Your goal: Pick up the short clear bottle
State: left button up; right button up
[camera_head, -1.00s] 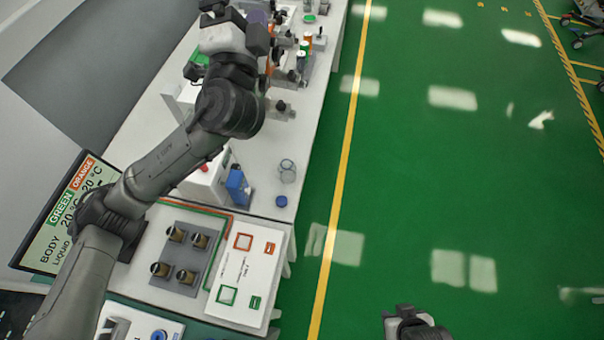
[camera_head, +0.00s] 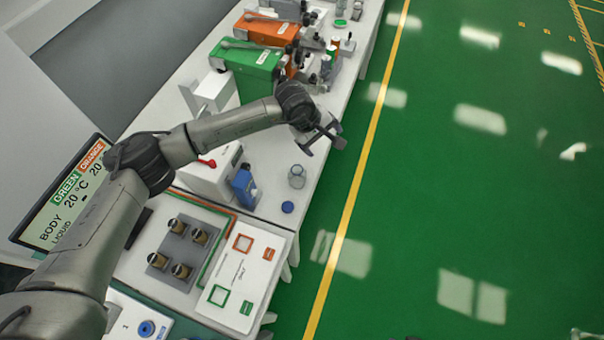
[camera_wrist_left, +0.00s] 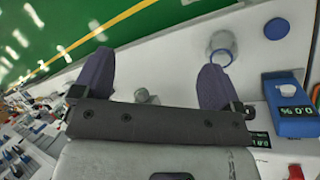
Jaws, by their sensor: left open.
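The short clear bottle (camera_head: 297,177) stands open-topped on the white bench, near its right edge. A blue cap (camera_head: 288,207) lies apart from it on the bench. My left gripper (camera_head: 324,147) is open and empty, above the bench just beyond the bottle in the head view. In the left wrist view the bottle (camera_wrist_left: 222,44) is beyond the tip of the right-hand finger, not between the fingers. The blue cap (camera_wrist_left: 276,28) is further right there. My right gripper is not in view.
A blue device with a display (camera_head: 242,188) stands left of the bottle, next to a white box. Green (camera_head: 247,68) and orange (camera_head: 268,28) devices stand further back. A panel with several small vials (camera_head: 182,247) is nearer. The bench around the bottle is clear.

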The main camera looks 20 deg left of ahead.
aim_at(297, 172)
pick_arm(q)
jog(key=s+a+f+m+g+y, duration=0.2)
jog(key=s+a+m+g+y, duration=0.15)
jog(key=a+m, duration=0.25)
jog(key=shift+t+y, duration=0.35)
jog(key=f, duration=0.7)
jog(key=f+p, duration=0.1)
jog(key=f, duration=0.3)
jog(key=shift+s+d+f, duration=0.25)
jog(key=shift+d+f, duration=0.05)
jog(key=shift+f, duration=0.9)
jog(key=shift+c, duration=0.3)
jog(key=c, duration=1)
jog(key=shift+w+r, duration=0.1)
jog(key=shift+r, duration=0.05)
